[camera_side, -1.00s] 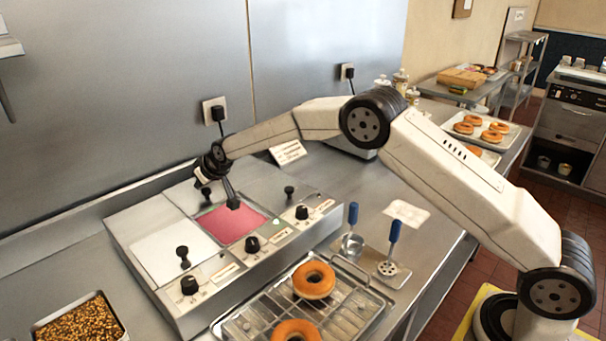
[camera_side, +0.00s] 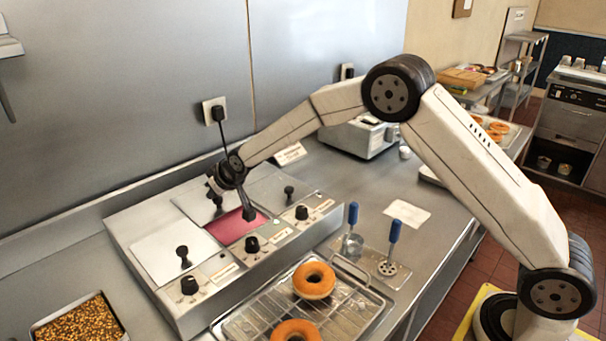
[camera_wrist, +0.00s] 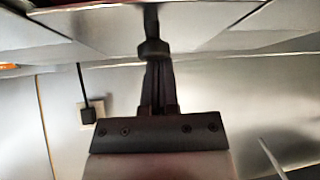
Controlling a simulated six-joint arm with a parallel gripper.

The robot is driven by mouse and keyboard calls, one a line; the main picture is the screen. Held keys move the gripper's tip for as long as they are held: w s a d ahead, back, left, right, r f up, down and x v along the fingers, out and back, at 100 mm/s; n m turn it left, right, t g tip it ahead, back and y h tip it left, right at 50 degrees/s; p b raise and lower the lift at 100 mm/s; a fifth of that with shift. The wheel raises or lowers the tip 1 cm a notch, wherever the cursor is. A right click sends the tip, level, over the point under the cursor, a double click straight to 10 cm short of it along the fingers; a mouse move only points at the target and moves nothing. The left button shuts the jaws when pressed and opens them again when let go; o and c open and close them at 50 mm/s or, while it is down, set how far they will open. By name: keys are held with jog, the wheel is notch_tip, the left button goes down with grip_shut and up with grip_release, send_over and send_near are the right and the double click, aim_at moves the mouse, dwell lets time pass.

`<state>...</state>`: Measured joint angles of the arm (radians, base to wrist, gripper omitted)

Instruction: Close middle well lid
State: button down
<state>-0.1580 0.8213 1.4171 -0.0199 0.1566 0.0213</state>
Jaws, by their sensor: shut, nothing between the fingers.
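The middle well (camera_side: 238,228) shows a strip of pink glaze at its front. Its grey lid (camera_side: 190,203) lies flat and covers the rear part of the well. The lid's dark knob (camera_side: 217,205) shows partly under my wrist. My gripper (camera_side: 249,214) is shut and empty, pointing down and forward over the pink strip. In the wrist view the closed fingers (camera_wrist: 153,50) reach a pale surface with a dark part beyond them. I cannot tell whether my gripper touches the lid or knob.
The left lid (camera_side: 172,255) and right lid (camera_side: 278,190) cover the neighbouring wells. Black dials (camera_side: 252,244) line the warmer's front. A rack with doughnuts (camera_side: 314,281) and two blue-handled tools (camera_side: 394,232) stand in front. A tray of nuts (camera_side: 82,320) is at left.

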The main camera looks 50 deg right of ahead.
jog(key=shift+s, duration=2.9)
jog(key=shift+w, duration=0.15)
jog(key=shift+w+a+r, duration=0.2)
jog(key=shift+w, duration=0.75)
jog(key=shift+w+a+r, duration=0.15)
jog(key=shift+w, duration=0.75)
jog(key=v, duration=1)
jog(key=shift+w+a+r+g+h, duration=0.15)
jog(key=shift+w+r+g, duration=0.25)
jog(key=shift+w+g, duration=0.35)
jog(key=shift+w+r+g+h, duration=0.1)
jog(key=shift+w+r+g, duration=0.3)
jog(key=shift+w+g, duration=0.35)
jog(key=shift+w+a+r+g+h, duration=0.15)
jog(key=shift+w+r+g, duration=0.2)
jog(key=shift+w+g, duration=0.4)
